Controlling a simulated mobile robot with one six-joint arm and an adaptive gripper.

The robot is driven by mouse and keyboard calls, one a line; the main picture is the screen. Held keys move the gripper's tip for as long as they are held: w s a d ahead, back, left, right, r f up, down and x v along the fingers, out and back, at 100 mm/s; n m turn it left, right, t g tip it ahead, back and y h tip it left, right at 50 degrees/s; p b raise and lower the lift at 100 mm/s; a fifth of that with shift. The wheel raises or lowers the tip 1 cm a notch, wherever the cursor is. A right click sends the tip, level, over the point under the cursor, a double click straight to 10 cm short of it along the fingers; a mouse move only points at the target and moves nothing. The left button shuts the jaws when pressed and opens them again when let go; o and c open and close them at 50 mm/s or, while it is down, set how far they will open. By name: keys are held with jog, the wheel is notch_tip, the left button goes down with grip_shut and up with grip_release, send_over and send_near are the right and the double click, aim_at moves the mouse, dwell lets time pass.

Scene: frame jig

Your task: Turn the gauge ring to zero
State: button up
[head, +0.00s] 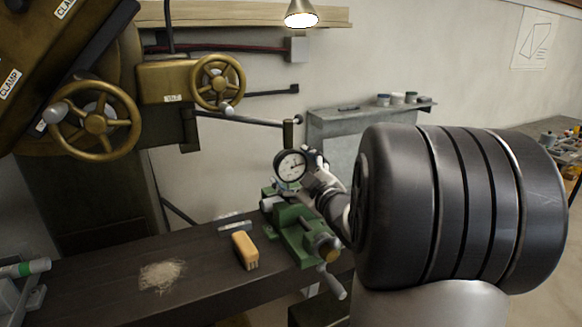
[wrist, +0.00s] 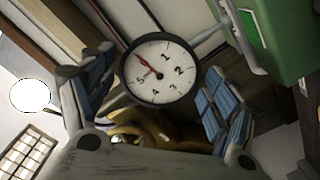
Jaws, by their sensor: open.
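The round dial gauge (head: 291,165) has a white face and dark ring and stands above the green vise (head: 296,228). In the wrist view the gauge (wrist: 160,75) shows the numbers 1 to 5. Its red needle points to the upper left; the zero mark cannot be made out. My gripper (head: 312,165) is just right of the gauge in the head view. In the wrist view my gripper (wrist: 152,68) is open, its blue-padded fingers on either side of the gauge, with gaps between pads and ring. Whether a fingertip touches the ring cannot be told.
A yellow-handled brush (head: 244,250) and a pile of shavings (head: 162,275) lie on the dark bench (head: 100,303). A brass handwheel (head: 95,122) and a smaller one (head: 217,83) are on the machine at left. A grey shelf (head: 345,120) with small jars stands behind.

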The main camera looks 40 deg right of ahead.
jog(key=v, duration=0.7)
jog(key=shift+b, duration=0.35)
jog(key=a+f+g, duration=0.1)
jog(key=a+g, duration=0.1)
jog(key=a, duration=0.3)
jog(key=w+a+f+g+p, duration=0.1)
jog(key=a+f+g, duration=0.1)
jog(key=a, duration=0.3)
jog(key=w+a+f+g+y+p, duration=0.1)
jog(key=a+g, duration=0.1)
jog(key=a, duration=0.3)
jog(key=shift+w+a+f, duration=0.15)
jog(key=shift+a+f, duration=0.15)
jog(key=shift+f, duration=0.05)
jog(key=s+a+f+m+g+y, duration=0.1)
jog(key=s+a+f+g, duration=0.1)
jog(key=s+a, duration=0.2)
jog(key=s+a+f+m+g+y+b, duration=0.1)
jog(key=s+a, duration=0.4)
jog(key=s, duration=0.6)
jog(key=s+a+f+m+g+y+b, duration=0.1)
jog(key=s+a+f+m+g, duration=0.2)
jog(key=s, duration=0.5)
jog(key=shift+a+f+g, duration=0.4)
jog(key=shift+a+f, duration=0.15)
jog(key=shift+a, duration=0.5)
